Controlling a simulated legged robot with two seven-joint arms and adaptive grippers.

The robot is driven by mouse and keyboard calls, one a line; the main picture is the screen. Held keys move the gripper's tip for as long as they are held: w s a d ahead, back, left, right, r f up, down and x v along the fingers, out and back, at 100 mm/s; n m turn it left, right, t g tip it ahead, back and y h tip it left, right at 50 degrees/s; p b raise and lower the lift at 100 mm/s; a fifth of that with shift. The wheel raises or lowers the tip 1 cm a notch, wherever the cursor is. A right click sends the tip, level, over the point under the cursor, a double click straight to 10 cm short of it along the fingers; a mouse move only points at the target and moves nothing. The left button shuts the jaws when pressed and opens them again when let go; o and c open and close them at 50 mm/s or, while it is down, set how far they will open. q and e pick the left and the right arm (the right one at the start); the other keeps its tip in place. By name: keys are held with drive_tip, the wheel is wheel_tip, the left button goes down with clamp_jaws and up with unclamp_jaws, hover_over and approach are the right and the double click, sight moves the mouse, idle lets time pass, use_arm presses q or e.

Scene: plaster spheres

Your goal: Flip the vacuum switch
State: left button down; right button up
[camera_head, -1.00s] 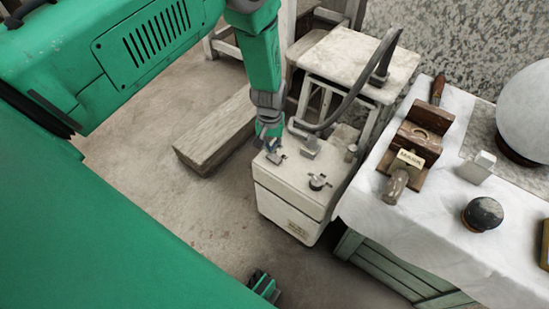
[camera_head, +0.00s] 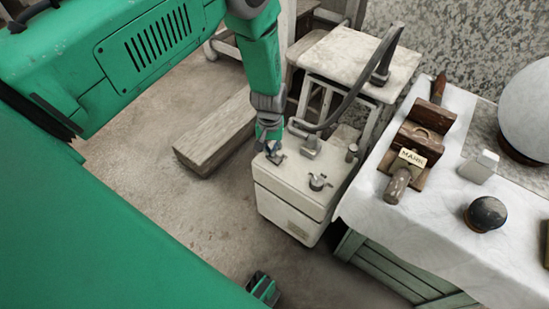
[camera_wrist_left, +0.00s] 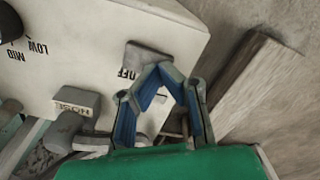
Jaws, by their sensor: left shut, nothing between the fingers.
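The vacuum unit is a worn white box (camera_head: 285,193) on the floor with a dark hose (camera_head: 358,92) rising from its top. A small grey switch piece (camera_head: 278,158) sits on the top's left part; in the left wrist view a grey block (camera_wrist_left: 148,57) lies beside the word OFF. My left gripper (camera_head: 271,151) points down at this piece. In the left wrist view its blue-padded fingers (camera_wrist_left: 158,70) meet at the tips, shut and empty, overlapping the block's edge. I cannot tell whether they touch it.
A dark knob (camera_head: 318,182) is on the box top, with MID and LOW labels beside it in the wrist view. A wooden beam (camera_head: 215,135) lies left of the box. A cloth-covered table (camera_head: 430,225) with tools stands close on the right. A stool (camera_head: 345,55) stands behind.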

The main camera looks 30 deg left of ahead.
use_arm(q)
drive_tip(key=shift+f, duration=0.35)
drive_tip(key=shift+r, duration=0.1)
wheel_tip(320, 180, up, 7)
drive_tip(key=p, duration=0.5)
drive_tip(key=shift+p, duration=0.3)
idle(0.3)
drive_tip(key=s+d+r+m+p, duration=0.1)
drive_tip(key=s+r+m+p, duration=0.1)
drive_tip(key=s, duration=1.3)
drive_tip(key=s+d+r+m+p, duration=0.2)
drive_tip(key=s+r+m, duration=0.1)
drive_tip(key=s, duration=1.2)
drive_tip(key=shift+d+r+m+t, duration=0.25)
drive_tip(key=shift+r+m+t, duration=0.05)
drive_tip(key=shift+r, duration=0.3)
